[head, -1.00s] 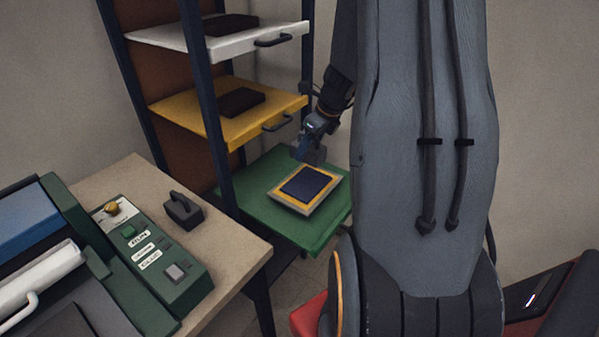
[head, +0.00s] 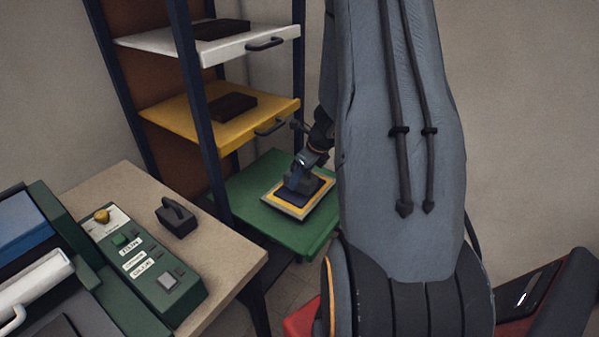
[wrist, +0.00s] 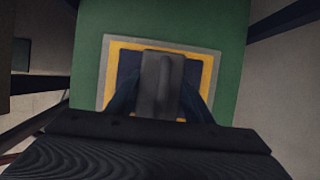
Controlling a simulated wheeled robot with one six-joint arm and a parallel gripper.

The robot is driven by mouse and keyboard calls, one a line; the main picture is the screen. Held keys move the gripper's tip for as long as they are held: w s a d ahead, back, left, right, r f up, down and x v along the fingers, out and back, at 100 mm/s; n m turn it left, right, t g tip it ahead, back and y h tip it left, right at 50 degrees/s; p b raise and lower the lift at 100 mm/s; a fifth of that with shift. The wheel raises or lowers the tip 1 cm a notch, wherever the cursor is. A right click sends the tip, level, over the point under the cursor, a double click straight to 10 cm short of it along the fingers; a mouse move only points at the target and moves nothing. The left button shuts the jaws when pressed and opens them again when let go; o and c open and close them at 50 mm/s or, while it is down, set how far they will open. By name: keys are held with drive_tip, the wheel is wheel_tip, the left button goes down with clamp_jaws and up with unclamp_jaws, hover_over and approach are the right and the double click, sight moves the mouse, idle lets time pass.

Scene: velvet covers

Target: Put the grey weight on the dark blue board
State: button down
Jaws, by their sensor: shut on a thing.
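My gripper (head: 302,172) is over the green shelf, shut on a grey weight (head: 299,184). In the wrist view the grey weight (wrist: 161,88) sits between the two fingers, over the dark blue board (wrist: 127,68). The dark blue board (head: 284,194) lies inside a yellow border with a pale grey edge on the green shelf. The weight hides much of the board. I cannot tell whether the weight touches it.
The green shelf (head: 262,216) sticks out below a yellow shelf (head: 182,113) and a white shelf (head: 150,41), each with a dark block. A second dark weight (head: 176,218) stands on the beige table (head: 228,262) beside a green control panel (head: 150,262).

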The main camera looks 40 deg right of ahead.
drive_tip(key=shift+w, duration=0.1)
drive_tip(key=c, duration=0.9)
unclamp_jaws()
drive_tip(key=shift+f, duration=0.1)
drive_tip(key=v, duration=1.2)
drive_tip(key=s+a+r+n+g, duration=0.1)
drive_tip(key=s+a+n, duration=0.2)
drive_tip(key=a+n, duration=0.6)
drive_tip(key=s+a+r+n+h, duration=0.1)
drive_tip(key=s+a+n, duration=0.3)
drive_tip(key=a+n, duration=0.5)
drive_tip(key=s+a+r+n+g, duration=0.1)
drive_tip(key=s+a+n, duration=0.3)
drive_tip(key=a+n, duration=0.5)
drive_tip(key=r+n, duration=0.1)
drive_tip(key=n, duration=0.4)
drive_tip(key=shift+g, duration=0.3)
drive_tip(key=shift+s, duration=0.1)
